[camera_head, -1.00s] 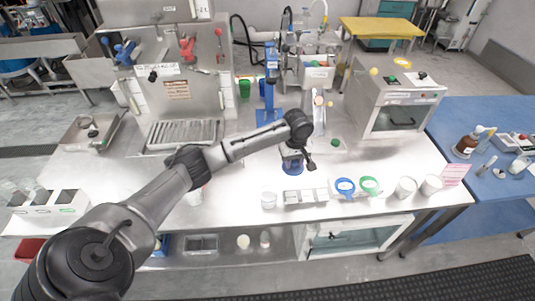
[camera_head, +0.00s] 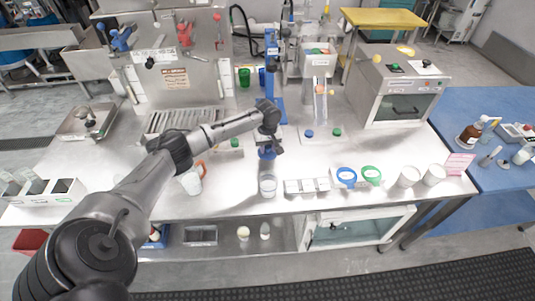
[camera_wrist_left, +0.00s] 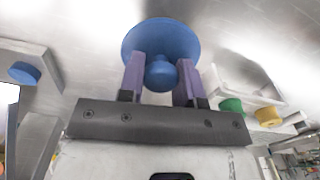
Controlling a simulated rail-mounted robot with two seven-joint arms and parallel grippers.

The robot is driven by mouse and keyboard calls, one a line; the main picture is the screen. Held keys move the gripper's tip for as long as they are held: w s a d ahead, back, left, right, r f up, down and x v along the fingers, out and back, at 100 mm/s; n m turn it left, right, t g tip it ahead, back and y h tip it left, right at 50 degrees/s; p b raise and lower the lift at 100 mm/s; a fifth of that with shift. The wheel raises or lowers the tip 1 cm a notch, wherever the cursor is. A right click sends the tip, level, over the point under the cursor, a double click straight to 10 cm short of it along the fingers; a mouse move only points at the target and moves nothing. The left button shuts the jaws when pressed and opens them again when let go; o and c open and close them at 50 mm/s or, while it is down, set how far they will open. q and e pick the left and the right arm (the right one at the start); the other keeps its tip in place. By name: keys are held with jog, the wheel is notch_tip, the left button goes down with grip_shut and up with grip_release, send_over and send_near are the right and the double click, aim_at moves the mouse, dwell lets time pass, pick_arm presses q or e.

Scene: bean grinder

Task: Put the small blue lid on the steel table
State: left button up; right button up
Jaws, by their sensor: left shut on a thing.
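The small blue lid (camera_head: 266,153) is a round disc with a ball knob. In the left wrist view the lid (camera_wrist_left: 160,38) hangs beyond the fingers, its knob between them. My left gripper (camera_head: 268,141) is shut on this knob; its purple fingers also show in the left wrist view (camera_wrist_left: 160,80). In the head view the lid appears just behind a clear cup (camera_head: 267,186), above the steel table (camera_head: 110,170). I cannot tell the exact gap to the steel. My right gripper is not in view.
A white mug with an orange handle (camera_head: 192,182) stands left of the lid. White trays (camera_head: 306,186), a blue ring (camera_head: 346,176), a green ring (camera_head: 371,175) and white cups (camera_head: 408,177) line the front right. Blue and green knobs (camera_head: 309,133) sit behind. Bare steel lies at the left.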

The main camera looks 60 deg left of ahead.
aim_at(268, 153)
pick_arm(q)
notch_tip(268, 153, down, 3)
jog(key=shift+f+b, duration=0.2)
jog(key=shift+b, duration=0.2)
jog(key=shift+f, duration=0.1)
jog(key=o, duration=0.9)
notch_tip(268, 153, up, 11)
jog(key=p, duration=0.2)
jog(key=shift+f+p, duration=0.1)
jog(key=shift+p, duration=0.2)
jog(key=shift+r, duration=0.7)
